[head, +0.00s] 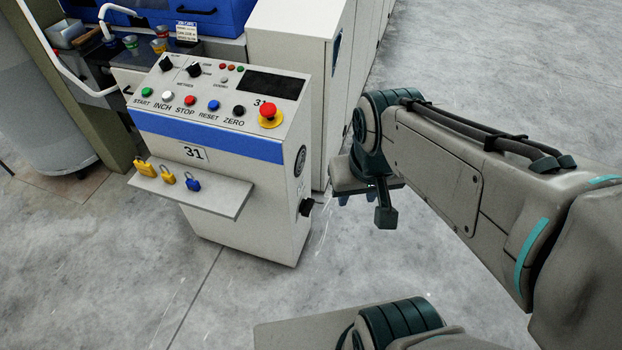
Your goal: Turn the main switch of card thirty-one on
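The console of card thirty-one (225,205) is a pale cabinet with a blue stripe and a "31" label. On its right side, low down, a black knob (306,207) sticks out and looks like the main switch; its marking and setting are too small to read. My gripper (364,208) hangs to the right of the console, apart from the knob. Its dark fingers look spread, with nothing seen between them; the left finger is mostly hidden by the hand.
The sloping panel has coloured buttons, two black selectors and a red emergency stop (268,112). A shelf (225,195) in front carries yellow and blue padlocks. White cabinets (295,70) stand behind. Floor to the right is clear.

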